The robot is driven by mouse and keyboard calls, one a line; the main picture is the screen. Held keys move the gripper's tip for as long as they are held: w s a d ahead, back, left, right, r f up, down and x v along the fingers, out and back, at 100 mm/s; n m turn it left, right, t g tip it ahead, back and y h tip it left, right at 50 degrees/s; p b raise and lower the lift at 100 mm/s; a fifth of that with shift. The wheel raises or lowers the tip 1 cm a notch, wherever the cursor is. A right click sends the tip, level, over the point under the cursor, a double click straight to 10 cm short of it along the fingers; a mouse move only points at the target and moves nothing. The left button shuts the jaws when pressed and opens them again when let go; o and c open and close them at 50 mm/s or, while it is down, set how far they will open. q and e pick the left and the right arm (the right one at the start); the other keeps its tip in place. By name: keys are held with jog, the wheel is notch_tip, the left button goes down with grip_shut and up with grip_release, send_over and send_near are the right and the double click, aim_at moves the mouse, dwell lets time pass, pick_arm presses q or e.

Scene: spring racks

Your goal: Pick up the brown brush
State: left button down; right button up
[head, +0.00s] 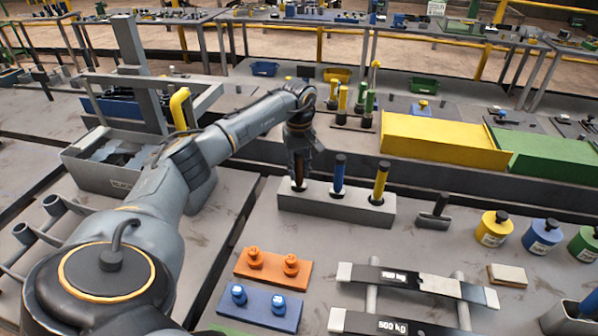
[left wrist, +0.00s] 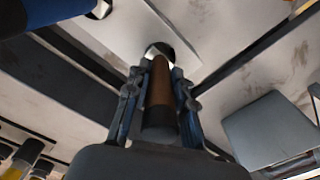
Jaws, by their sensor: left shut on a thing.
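The brown brush (head: 299,172) stands upright in the left hole of a grey holder block (head: 335,207). In the left wrist view the brush (left wrist: 161,95) shows as a brown handle with a dark end, and its far end reaches into the round hole. My left gripper (head: 298,168) is shut on the handle, with one finger on each side in the left wrist view (left wrist: 158,100). The brush's lower part is hidden in the block. My right gripper is not in view.
A blue-handled brush (head: 338,176) and a yellow-handled one (head: 380,182) stand in the same block, to the right. Orange (head: 273,268) and blue (head: 258,308) plates with knobs lie in front. Yellow (head: 440,142) and green (head: 555,160) boxes stand behind.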

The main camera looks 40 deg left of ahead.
pick_arm(q)
notch_tip(320, 180, up, 9)
jog(key=shift+r+b, duration=0.1)
jog(key=shift+b, duration=1)
jog(key=shift+r, duration=0.4)
dwell(0.3)
jog(key=shift+r, duration=0.1)
